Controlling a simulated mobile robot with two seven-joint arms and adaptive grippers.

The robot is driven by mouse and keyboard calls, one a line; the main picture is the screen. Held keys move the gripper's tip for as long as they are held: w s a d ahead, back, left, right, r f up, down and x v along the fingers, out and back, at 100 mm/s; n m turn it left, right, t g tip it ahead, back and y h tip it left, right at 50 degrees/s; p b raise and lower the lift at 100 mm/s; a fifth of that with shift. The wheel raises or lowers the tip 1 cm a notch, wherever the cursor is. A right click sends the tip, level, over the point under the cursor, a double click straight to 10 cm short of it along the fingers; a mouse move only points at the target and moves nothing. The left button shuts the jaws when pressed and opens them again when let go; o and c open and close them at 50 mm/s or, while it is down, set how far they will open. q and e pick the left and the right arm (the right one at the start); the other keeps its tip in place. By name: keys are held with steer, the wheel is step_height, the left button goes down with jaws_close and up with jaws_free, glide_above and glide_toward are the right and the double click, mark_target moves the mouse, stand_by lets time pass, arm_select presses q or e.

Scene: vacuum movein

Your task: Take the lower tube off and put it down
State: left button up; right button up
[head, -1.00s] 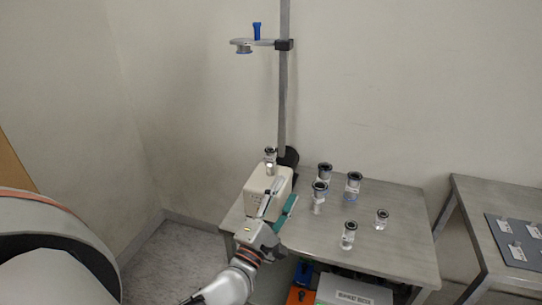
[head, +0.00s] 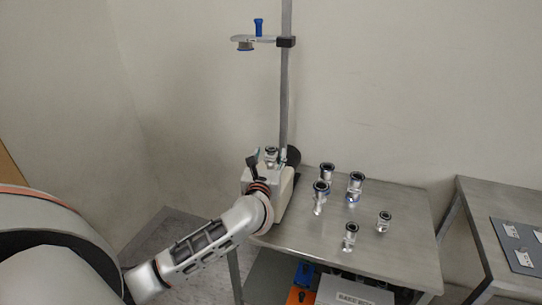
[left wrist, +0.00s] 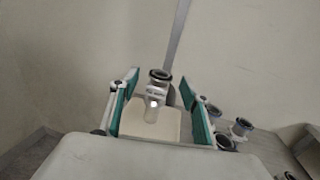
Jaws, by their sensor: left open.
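The lower tube (head: 271,154) is a short clear and metal piece with a dark ring on top. It stands upright on the white pump box (head: 284,196) at the foot of the metal pole. My left gripper (head: 268,158) is open at the tube, above the box. In the left wrist view, the tube (left wrist: 156,92) stands between the two green-padded fingers of the gripper (left wrist: 160,86), with a gap on each side. The arm hides part of the box in the head view. My right gripper is not in view.
Several similar fittings (head: 355,188) stand on the metal table (head: 340,238) right of the box. The table's front right is clear. A second table (head: 500,205) stands at the right.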

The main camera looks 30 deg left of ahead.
mark_target(271, 148)
arm_select(q)
steer(key=shift+x, duration=1.5)
steer(key=c, duration=1.3)
steer(key=shift+r, duration=0.1)
step_height(271, 148, up, 23)
steer(key=p, duration=0.6)
